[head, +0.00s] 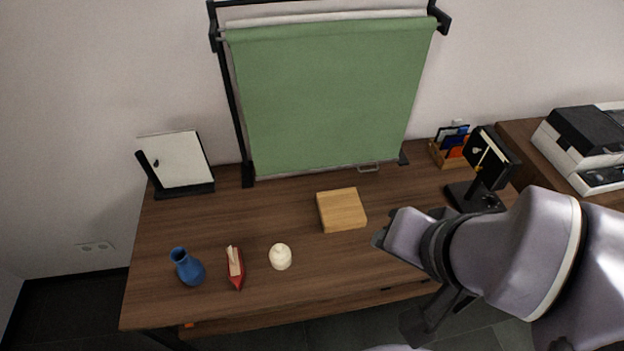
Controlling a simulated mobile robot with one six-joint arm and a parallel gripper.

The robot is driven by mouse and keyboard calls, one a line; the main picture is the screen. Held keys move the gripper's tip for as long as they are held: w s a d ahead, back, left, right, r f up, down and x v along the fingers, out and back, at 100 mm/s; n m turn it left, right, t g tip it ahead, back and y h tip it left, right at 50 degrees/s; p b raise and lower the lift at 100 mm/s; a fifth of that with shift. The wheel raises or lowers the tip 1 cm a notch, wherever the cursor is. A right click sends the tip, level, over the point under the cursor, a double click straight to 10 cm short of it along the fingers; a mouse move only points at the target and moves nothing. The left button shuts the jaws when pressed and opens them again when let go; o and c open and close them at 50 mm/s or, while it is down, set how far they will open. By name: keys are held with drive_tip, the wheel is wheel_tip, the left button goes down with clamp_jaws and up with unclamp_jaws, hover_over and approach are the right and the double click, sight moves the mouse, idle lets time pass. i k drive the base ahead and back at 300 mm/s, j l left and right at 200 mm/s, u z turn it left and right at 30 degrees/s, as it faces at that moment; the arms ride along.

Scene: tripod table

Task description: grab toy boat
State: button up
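The toy boat (236,268) is small, with a red hull and a cream upper part. It stands on the brown wooden table (210,309) toward the front left, between a blue vase and a cream round object. My arm comes in from the right of the head view, well to the right of the boat.
The blue vase (187,267) stands close left of the boat, the cream round object (280,256) close right. A wooden block (341,209) lies mid-table. A framed panel (181,160), green backdrop (330,95) and black stand (478,195) line the back.

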sight(235, 269)
drive_tip(key=i+j+u, duration=0.1)
drive_tip(key=u, duration=1.35)
drive_tip(key=i+j+u, duration=0.15)
drive_tip(key=i+j, duration=0.25)
